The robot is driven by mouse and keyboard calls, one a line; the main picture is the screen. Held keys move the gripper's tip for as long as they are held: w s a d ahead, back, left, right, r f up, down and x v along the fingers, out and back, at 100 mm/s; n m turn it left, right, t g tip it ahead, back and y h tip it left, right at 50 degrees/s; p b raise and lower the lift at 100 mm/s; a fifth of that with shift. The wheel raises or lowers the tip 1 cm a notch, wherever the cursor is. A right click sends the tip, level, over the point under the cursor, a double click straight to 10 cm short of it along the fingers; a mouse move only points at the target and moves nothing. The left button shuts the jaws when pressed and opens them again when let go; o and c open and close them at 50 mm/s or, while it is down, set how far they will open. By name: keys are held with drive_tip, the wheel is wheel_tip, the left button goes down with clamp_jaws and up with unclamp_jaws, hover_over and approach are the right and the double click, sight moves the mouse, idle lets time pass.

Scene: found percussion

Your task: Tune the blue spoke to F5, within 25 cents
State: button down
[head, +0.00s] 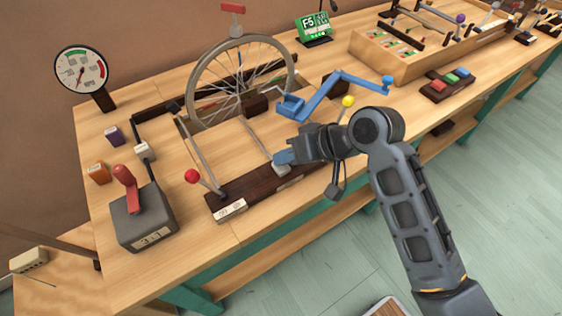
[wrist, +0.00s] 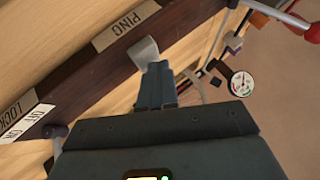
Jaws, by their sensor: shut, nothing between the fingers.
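The spoked wheel (head: 243,62) stands upright in a slot in the bench in the head view. Its spokes look grey, and I cannot make out a blue one. A green display (head: 314,28) behind it reads F5. My gripper (head: 280,157) is shut and empty, its bluish fingers just above a grey lever end (head: 281,168). In the wrist view, my fingertips (wrist: 156,66) are right beside this grey paddle (wrist: 143,52), near a PING label (wrist: 117,27); I cannot tell whether they touch. A dial gauge (head: 81,70) stands at the left.
A red-knobbed lever (head: 192,176) and a yellow-knobbed lever (head: 348,101) flank the dark rail (head: 235,192). A blue crank (head: 325,93) lies right of the wheel. A grey box with a red handle (head: 125,190) stands front left. Small blocks and a wooden tray (head: 405,68) are on the bench.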

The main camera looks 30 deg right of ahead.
sight(286, 166)
idle(0.4)
drive_tip(key=shift+r+p, duration=0.95)
drive_tip(key=shift+p, duration=0.2)
wheel_tip(286, 166, up, 5)
drive_tip(key=p, duration=0.5)
drive_tip(key=shift+f, duration=0.1)
idle(2.6)
